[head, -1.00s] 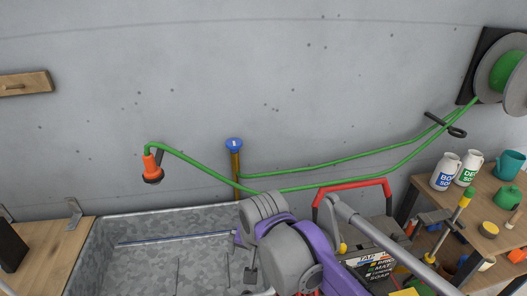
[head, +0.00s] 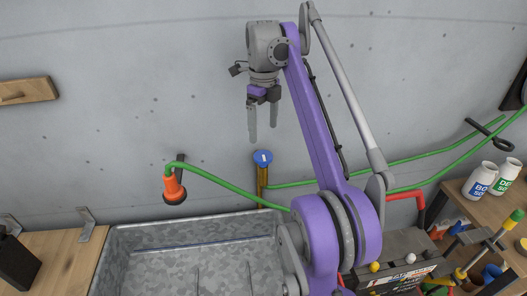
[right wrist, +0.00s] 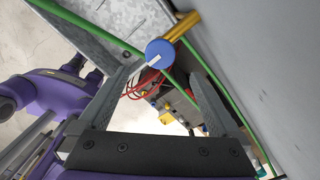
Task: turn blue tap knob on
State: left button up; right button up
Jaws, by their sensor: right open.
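The blue tap knob (head: 263,158) is a round blue cap with a white mark, on top of an upright brass pipe (head: 262,182) against the grey wall. My right gripper (head: 262,138) is open and empty, pointing down just above the knob in the head view. In the right wrist view the knob (right wrist: 160,53) shows between and beyond the two open fingers (right wrist: 160,85), nearer the left finger. I see no contact between fingers and knob. My left gripper is not in view.
A galvanised trough (head: 190,245) stands below the tap. A green hose (head: 220,183) runs along the wall to an orange nozzle (head: 173,188). A tool box (head: 405,270) and a wooden bench with white bottles (head: 480,180) are at the right.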

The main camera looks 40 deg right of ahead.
aim_at(263, 155)
notch_tip(263, 155, down, 8)
jog(key=shift+s+r+b, duration=0.1)
jog(key=shift+r+b, duration=0.05)
jog(key=shift+b, duration=0.45)
jog(key=shift+w+f, duration=0.2)
jog(key=shift+f, duration=0.35)
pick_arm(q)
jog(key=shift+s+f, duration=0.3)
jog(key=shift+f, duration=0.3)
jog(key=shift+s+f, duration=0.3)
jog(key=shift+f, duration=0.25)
pick_arm(e)
jog(key=c, duration=1.4)
